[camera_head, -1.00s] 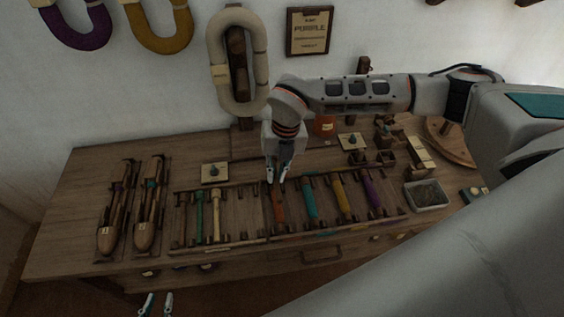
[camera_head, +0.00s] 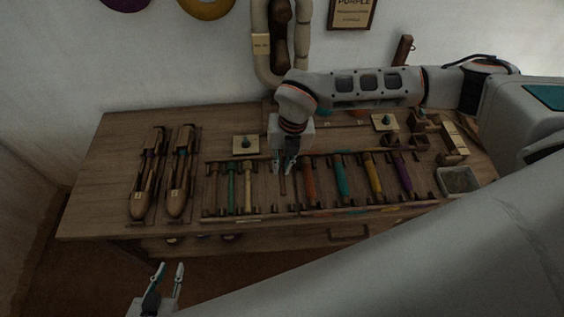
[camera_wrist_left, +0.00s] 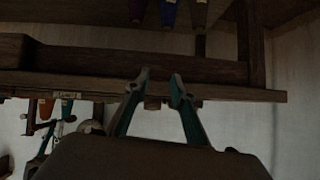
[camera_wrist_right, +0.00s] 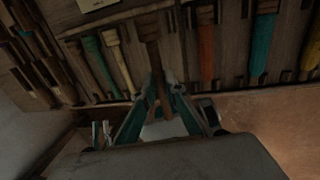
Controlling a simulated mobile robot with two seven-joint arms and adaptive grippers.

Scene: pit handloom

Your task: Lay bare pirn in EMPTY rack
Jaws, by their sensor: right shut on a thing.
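My right gripper (camera_head: 286,170) is shut on a brown bare pirn (camera_head: 283,186) over the right part of the left rack (camera_head: 262,216). In the right wrist view the pirn (camera_wrist_right: 150,37) points away between the fingertips (camera_wrist_right: 160,84). I cannot tell whether it touches the rack. That rack also holds a green pirn (camera_head: 231,182), a cream pirn (camera_head: 248,186) and a brown stick (camera_head: 214,184). I cannot read a rack label. My left gripper (camera_head: 171,270) is open and empty, low in front of the table; its fingers (camera_wrist_left: 160,82) show against the table edge.
The right rack (camera_head: 358,209) holds orange (camera_head: 309,181), teal (camera_head: 342,178), yellow (camera_head: 373,174) and purple (camera_head: 402,174) pirns. Two shuttles (camera_head: 146,180) lie at the left. A grey tray (camera_head: 458,180) stands at the right. The table's left end (camera_head: 100,190) is clear.

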